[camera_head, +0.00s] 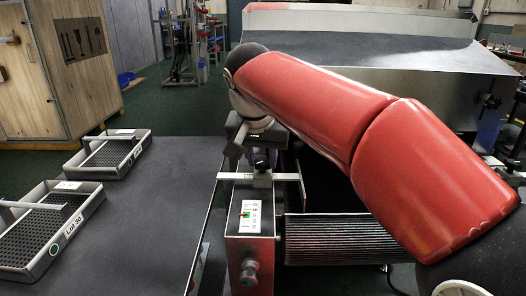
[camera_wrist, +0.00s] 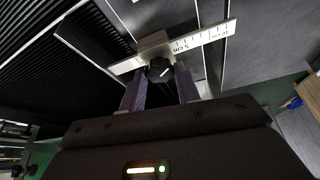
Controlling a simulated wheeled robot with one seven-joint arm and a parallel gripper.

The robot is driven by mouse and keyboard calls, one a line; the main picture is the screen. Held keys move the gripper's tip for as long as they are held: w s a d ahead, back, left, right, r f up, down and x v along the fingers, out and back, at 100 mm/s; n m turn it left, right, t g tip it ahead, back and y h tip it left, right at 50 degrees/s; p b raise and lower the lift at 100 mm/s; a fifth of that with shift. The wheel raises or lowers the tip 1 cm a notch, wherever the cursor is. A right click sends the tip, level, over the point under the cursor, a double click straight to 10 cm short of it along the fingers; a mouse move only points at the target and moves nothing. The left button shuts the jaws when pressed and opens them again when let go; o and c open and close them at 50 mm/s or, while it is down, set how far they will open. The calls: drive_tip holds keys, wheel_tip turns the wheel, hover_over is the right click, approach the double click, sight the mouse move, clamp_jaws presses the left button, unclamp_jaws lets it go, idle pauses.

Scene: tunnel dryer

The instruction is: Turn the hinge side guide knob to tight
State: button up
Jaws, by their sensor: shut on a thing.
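The side guide knob (camera_wrist: 160,69) is a small black knob with a pale pointer line, on a metal clamp block. The block sits on a pale ruled bar (camera_wrist: 205,37) marked in cm; the bar also shows in the head view (camera_head: 237,176). My gripper (camera_wrist: 161,80) has its two purple fingers on either side of the knob, shut on it. In the head view my gripper (camera_head: 260,160) is above the block, and the knob is mostly hidden. I cannot tell whether the knob's setting is tight or loose.
A metal post (camera_head: 251,240) with a label and a dark front knob (camera_head: 249,272) stands below the bar. A dark table (camera_head: 135,215) with two mesh trays (camera_head: 62,241) (camera_head: 128,155) lies to the left. A ribbed belt (camera_head: 340,240) and a large metal hood (camera_head: 370,65) are to the right.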

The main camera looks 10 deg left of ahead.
drive_tip(key=m, duration=0.1)
drive_tip(key=m+h, duration=0.1)
drive_tip(key=m, duration=0.1)
drive_tip(key=shift+a+m, duration=0.25)
drive_tip(key=shift+m, duration=0.05)
drive_tip(key=shift+w+a+m+g+h, duration=0.1)
drive_tip(key=shift+m+g+h, duration=0.2)
drive_tip(key=shift+m+h, duration=0.9)
drive_tip(key=shift+m+y, duration=0.4)
drive_tip(key=shift+m, duration=0.1)
drive_tip(key=o, duration=1)
drive_tip(key=shift+v, duration=3.85)
